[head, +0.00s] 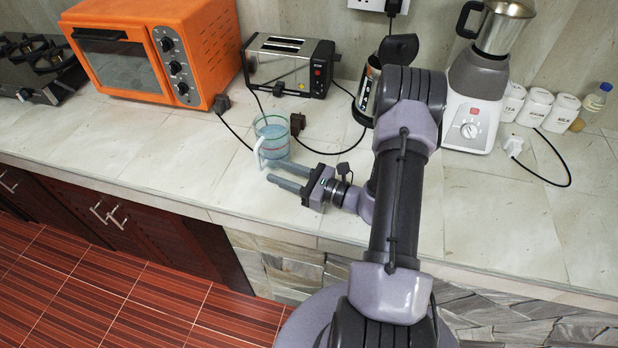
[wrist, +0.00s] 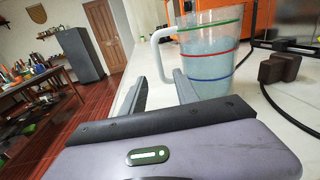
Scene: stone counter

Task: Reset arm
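My gripper (head: 281,177) reaches out to the left over the front part of the counter, low above the stone. Its two fingers are spread apart with nothing between them. In the wrist view my gripper (wrist: 160,88) also shows open, its fingers pointing forward. A clear measuring jug (head: 272,138) with coloured bands and a white handle stands upright on the counter, just beyond the fingertips. The jug (wrist: 212,50) fills the upper middle of the wrist view, its handle at left. I cannot tell whether a finger touches the jug.
The stone counter (head: 500,215) holds an orange oven (head: 150,50), a toaster (head: 288,65), a kettle (head: 368,90), a blender (head: 478,95) and white canisters (head: 535,107). Black cords and plugs (head: 297,122) lie behind the jug. The counter's right front is clear.

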